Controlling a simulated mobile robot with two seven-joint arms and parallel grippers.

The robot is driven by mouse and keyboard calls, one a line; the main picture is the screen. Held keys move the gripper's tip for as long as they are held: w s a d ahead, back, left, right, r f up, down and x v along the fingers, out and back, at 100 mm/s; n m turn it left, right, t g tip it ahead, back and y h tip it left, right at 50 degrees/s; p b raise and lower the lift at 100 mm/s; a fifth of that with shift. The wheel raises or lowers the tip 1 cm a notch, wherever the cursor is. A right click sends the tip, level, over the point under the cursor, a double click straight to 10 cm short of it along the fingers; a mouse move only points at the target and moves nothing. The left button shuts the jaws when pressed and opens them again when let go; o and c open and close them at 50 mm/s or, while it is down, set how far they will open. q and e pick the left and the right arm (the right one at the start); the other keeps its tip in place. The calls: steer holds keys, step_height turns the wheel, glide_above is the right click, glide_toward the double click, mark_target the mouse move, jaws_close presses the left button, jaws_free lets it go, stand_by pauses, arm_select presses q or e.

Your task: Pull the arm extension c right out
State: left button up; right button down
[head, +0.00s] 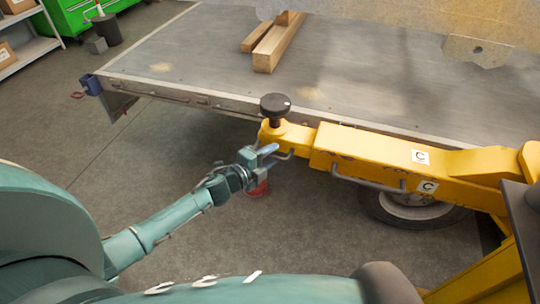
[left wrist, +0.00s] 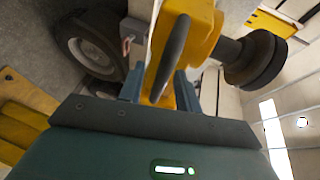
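The yellow arm extension c (head: 287,137) sticks out of the thicker yellow arm (head: 375,155), which bears two white "C" labels. A black round pad (head: 275,105) stands on the extension's end and shows in the left wrist view (left wrist: 255,60). A dark bar handle (left wrist: 172,50) is on the side of the extension. My left gripper (head: 268,156) is at this handle. In the left wrist view its blue-grey fingers (left wrist: 160,90) stand apart on both sides of the handle, with gaps visible. My right gripper is not in view.
A grey trailer bed (head: 200,60) with wooden beams (head: 277,45) lies behind the arm. Another handle (head: 365,180) is on the thicker arm, with a wheel (head: 412,210) below. A red object (head: 260,188) is under my left gripper. Bare floor (head: 110,165) lies to the left.

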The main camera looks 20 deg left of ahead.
arm_select(q)
steer(key=shift+w, duration=0.1)
steer(key=shift+c, duration=0.4)
jaws_close()
